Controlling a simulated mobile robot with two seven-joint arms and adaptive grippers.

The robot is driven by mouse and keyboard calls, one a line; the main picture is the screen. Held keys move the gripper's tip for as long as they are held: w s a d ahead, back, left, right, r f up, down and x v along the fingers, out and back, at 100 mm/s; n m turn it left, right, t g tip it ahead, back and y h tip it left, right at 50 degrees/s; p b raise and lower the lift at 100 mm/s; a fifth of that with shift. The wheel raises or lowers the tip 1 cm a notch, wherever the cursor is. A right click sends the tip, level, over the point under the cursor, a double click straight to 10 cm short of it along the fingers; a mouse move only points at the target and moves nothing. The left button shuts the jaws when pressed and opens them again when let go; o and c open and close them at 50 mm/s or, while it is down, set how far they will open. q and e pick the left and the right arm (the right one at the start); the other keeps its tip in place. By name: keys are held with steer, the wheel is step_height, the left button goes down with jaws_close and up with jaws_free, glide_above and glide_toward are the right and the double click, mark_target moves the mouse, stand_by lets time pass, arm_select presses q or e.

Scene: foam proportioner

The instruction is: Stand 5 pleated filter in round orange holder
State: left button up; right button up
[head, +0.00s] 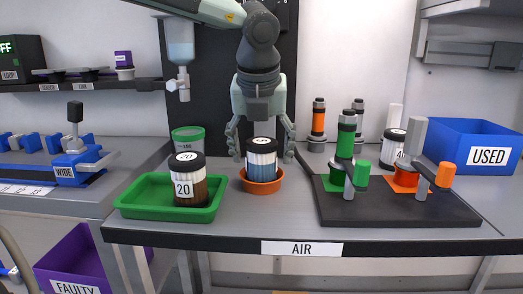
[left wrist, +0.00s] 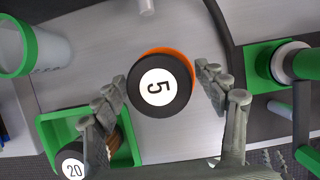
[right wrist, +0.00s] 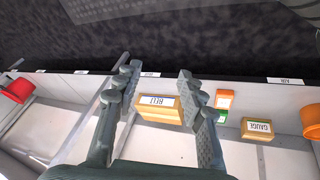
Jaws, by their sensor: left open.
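The 5 pleated filter (head: 261,160), with a black cap, white band and blue pleats, stands upright in the round orange holder (head: 263,186) on the bench. In the left wrist view its cap marked 5 (left wrist: 159,87) hides most of the orange holder (left wrist: 184,59). My left gripper (head: 261,152) is open, its fingers on both sides of the filter and apart from it. My right gripper (right wrist: 157,84) is open and empty, away from the bench top, and shows only in the right wrist view.
A green tray (head: 128,207) holding a filter marked 20 (head: 188,184) is to the left. A dark plate (head: 400,212) with green and orange posts is to the right. A blue USED bin (head: 455,138) stands behind it. A green-rimmed cup (head: 188,141) is behind the tray.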

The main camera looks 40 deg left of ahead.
arm_select(q)
steer(key=shift+r+p, duration=0.4)
steer(key=shift+r, duration=0.25)
steer(key=v, duration=1.1)
arm_select(e)
steer(key=shift+s+d+f+g, duration=0.7)
steer(key=shift+s+d+f, duration=0.2)
steer(key=shift+s, duration=0.1)
arm_select(q)
steer(key=shift+s+d+r, duration=0.1)
